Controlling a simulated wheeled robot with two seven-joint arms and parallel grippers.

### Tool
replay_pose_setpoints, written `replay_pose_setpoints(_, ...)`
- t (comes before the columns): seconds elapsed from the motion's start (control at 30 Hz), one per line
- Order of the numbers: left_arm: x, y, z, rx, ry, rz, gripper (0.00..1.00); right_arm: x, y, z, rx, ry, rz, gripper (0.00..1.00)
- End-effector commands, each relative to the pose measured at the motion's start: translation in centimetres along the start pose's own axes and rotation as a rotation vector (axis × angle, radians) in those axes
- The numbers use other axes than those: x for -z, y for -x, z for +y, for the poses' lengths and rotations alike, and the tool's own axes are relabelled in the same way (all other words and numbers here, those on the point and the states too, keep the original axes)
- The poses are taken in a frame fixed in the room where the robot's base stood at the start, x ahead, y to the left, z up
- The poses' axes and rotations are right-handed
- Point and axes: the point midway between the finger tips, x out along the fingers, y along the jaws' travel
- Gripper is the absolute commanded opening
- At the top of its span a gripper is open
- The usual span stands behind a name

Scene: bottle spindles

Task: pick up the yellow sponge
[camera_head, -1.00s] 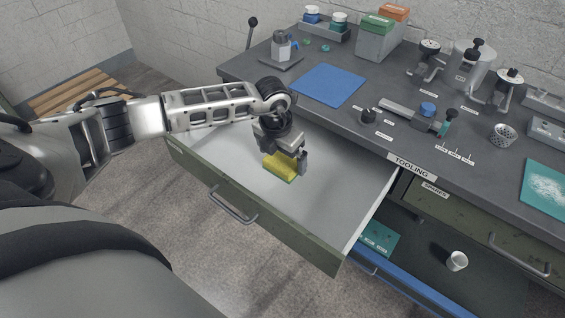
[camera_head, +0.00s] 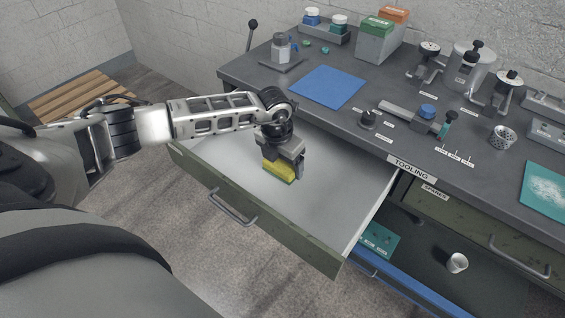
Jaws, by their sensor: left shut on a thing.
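The yellow sponge (camera_head: 279,172) is a small block with a thin greenish lower layer. It is in the open drawer area, near the drawer's middle. My left gripper (camera_head: 284,163) comes down over it from above and is shut on it, one finger showing on its right side. I cannot tell whether the sponge still touches the drawer floor. My right gripper is not in view.
The open drawer (camera_head: 226,170) is otherwise bare, with a green front and a handle (camera_head: 232,209). The grey bench (camera_head: 350,140) above holds a blue mat (camera_head: 327,86), boxes and several tools.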

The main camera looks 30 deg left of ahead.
Motion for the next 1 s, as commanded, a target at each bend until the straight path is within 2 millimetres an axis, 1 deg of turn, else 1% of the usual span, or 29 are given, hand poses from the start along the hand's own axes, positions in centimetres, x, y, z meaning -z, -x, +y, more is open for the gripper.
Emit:
replay_pose_setpoints(0.13, -0.3, 1.6, 0.1, 0.0, 0.001, -0.003, 0.6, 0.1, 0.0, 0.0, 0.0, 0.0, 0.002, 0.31)
replay_pose_setpoints(0.2, -0.5, 2.8, 0.1, -0.001, 0.0, -0.004, 0.6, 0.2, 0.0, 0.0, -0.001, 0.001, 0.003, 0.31)
replay_pose_setpoints(0.23, -0.2, 3.3, 0.1, -0.002, -0.001, -0.003, 0.6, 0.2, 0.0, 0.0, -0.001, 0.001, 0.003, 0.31)
replay_pose_setpoints(0.27, 0.2, 3.8, 0.2, -0.002, -0.002, -0.003, 0.6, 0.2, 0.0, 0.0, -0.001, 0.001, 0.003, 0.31)
replay_pose_setpoints(0.47, 3.5, 9.0, 0.2, -0.004, -0.003, -0.003, 0.6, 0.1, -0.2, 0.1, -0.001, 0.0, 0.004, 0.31)
replay_pose_setpoints(0.5, 4.3, 9.8, 0.3, -0.006, -0.002, -0.001, 0.6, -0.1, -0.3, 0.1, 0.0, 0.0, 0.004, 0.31)
replay_pose_setpoints(0.6, 6.8, 11.0, 0.3, -0.006, -0.002, 0.001, 0.6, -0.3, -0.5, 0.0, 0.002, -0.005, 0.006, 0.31)
replay_pose_setpoints(0.7, 8.8, 12.3, 0.3, -0.006, -0.001, 0.001, 0.6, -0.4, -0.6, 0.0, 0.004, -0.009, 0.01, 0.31)
replay_pose_setpoints(0.8, 10.3, 13.3, 0.2, -0.005, -0.001, 0.002, 0.6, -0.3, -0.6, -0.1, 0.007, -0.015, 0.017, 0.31)
replay_pose_setpoints(1.0, 11.8, 14.4, 0.1, -0.002, 0.0, 0.0, 0.6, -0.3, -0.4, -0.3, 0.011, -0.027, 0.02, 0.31)
